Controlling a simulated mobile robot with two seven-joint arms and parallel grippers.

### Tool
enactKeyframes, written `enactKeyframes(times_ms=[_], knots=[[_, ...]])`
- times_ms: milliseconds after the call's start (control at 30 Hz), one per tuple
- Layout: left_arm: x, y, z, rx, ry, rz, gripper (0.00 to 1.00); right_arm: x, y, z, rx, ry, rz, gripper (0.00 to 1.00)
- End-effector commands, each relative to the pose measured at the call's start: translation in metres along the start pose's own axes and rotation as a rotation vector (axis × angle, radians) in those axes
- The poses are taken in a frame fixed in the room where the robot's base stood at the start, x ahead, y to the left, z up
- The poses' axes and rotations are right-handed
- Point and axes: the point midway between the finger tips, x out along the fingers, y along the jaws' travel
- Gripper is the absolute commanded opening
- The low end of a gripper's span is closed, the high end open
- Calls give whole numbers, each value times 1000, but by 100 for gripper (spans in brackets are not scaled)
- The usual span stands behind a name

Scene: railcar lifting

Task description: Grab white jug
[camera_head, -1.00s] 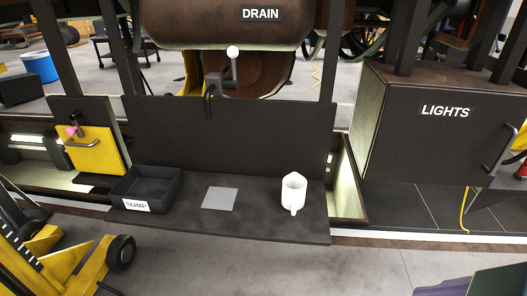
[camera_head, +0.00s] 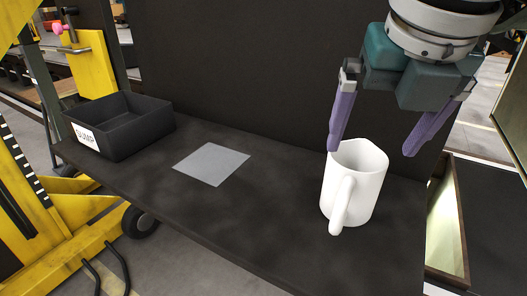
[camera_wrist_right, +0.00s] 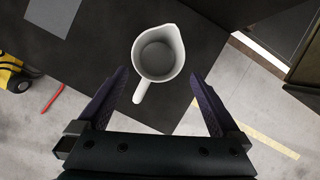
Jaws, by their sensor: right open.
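The white jug (camera_head: 355,184) stands upright on the right part of the dark shelf (camera_head: 250,218), with its handle toward the front. My right gripper (camera_head: 374,150) is open and points down from the upper right, above and around the jug's rim level. In the head view its left finger overlaps the jug's rim; I cannot tell if they touch. In the right wrist view the jug (camera_wrist_right: 158,54) shows from above, empty, ahead of the two spread fingers of the right gripper (camera_wrist_right: 160,88), its handle reaching back between them. My left gripper is not in view.
A black bin labelled SUMP (camera_head: 125,128) stands at the shelf's left end. A flat grey square (camera_head: 212,164) lies mid-shelf. A dark upright panel (camera_head: 250,70) closes the back. A yellow wheeled lift (camera_head: 60,205) stands at the left.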

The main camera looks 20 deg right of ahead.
Motion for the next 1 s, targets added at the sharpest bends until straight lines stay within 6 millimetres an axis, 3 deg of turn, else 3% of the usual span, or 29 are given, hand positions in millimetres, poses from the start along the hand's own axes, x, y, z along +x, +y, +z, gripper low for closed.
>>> enactKeyframes(times_ms=[700, 1000], knots=[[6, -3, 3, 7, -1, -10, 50, 93, 1, -4, -3, 0, -3, 100], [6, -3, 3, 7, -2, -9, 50, 96, 1, -3, -4, -2, -2, 98]])
